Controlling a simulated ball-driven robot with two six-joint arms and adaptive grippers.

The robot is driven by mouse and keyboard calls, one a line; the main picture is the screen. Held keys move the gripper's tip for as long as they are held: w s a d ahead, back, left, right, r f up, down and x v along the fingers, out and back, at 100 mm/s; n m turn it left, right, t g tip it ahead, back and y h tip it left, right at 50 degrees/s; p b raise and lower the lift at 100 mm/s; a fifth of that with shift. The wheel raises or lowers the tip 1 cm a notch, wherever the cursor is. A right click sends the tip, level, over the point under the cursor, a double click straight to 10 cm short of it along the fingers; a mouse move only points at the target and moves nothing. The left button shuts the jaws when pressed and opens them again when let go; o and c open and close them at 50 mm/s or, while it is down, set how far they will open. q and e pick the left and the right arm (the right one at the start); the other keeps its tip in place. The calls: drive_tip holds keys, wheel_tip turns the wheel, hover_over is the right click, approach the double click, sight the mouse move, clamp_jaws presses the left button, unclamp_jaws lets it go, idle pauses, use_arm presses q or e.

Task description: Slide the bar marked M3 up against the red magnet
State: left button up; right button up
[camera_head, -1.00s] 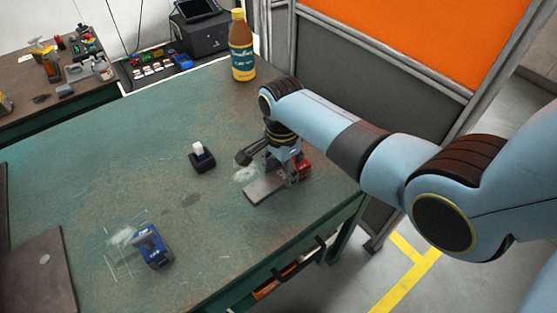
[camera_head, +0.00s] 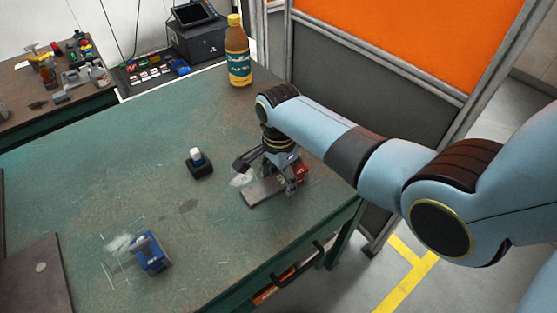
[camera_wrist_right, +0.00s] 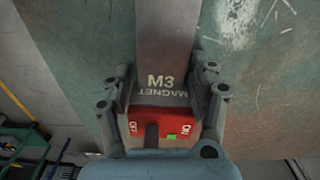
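The grey bar marked M3 (camera_wrist_right: 166,45) lies flat on the bench; in the head view it (camera_head: 262,192) reaches left from under my right gripper (camera_head: 284,180). The red magnet (camera_wrist_right: 165,124), with OFF and ON labels and a small green patch, is at the bar's marked end. The bar's end meets or nearly meets the magnet's lettered edge; I cannot tell whether they touch. The fingers of my right gripper (camera_wrist_right: 165,88) stand on both sides of this end, close to its edges; whether they press on it is unclear. My left gripper is not in view.
A black holder with a white top (camera_head: 199,165) and a blue device (camera_head: 150,253) stand on the green bench (camera_head: 120,180). A bottle (camera_head: 237,55) stands at the back. The bench's right edge is near the magnet. Bare bench lies left of the bar.

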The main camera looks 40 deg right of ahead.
drive_tip(key=shift+o, duration=0.8)
drive_tip(key=shift+w+d, duration=0.1)
drive_tip(key=shift+r, duration=0.15)
